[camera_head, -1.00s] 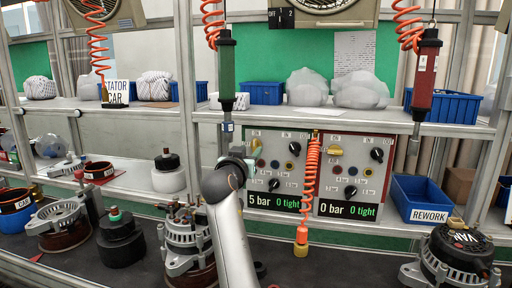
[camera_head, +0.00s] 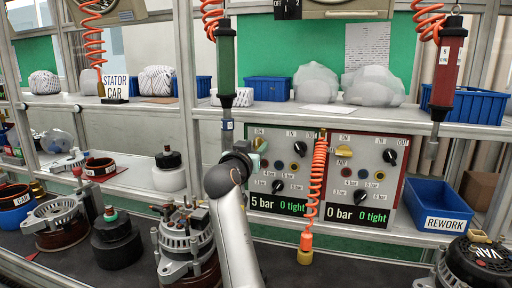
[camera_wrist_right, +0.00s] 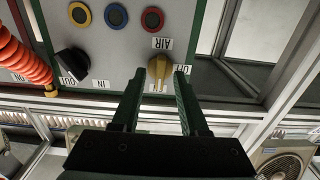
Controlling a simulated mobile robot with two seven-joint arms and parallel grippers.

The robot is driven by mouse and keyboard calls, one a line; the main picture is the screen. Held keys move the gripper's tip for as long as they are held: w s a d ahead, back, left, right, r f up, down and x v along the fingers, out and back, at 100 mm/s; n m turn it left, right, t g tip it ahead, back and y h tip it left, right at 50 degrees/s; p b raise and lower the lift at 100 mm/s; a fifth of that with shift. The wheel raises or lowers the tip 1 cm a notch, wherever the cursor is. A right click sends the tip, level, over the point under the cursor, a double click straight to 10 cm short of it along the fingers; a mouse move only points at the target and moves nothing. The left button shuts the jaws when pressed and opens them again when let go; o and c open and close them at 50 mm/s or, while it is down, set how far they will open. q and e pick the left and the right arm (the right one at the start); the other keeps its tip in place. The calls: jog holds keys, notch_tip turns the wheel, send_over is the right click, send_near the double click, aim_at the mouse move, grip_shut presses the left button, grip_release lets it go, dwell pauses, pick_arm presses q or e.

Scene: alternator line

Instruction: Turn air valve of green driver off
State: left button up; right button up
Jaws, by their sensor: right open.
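The green driver (camera_head: 226,62) hangs upright at the left of the panels. Its control panel (camera_head: 285,148) has a green edge and reads "5 bar, 0 tight". The yellow air valve knob (camera_head: 259,144) is at that panel's upper left, partly hidden by my right gripper (camera_head: 254,155). In the right wrist view, which is turned over, the yellow knob (camera_wrist_right: 159,68) sits beside the "AIR" label. The two fingers of my right gripper (camera_wrist_right: 159,76) are apart, one to each side of it; contact cannot be told. My left gripper is out of view.
A second panel (camera_head: 357,214) reads "0 bar", with its own yellow knob (camera_head: 343,151) and a red driver (camera_head: 447,70) beside it. An orange coiled hose (camera_head: 317,185) hangs between the panels. A black knob (camera_wrist_right: 70,64) is near in the wrist view. Alternators stand on the bench below.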

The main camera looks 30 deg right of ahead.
grip_shut()
dwell(0.6)
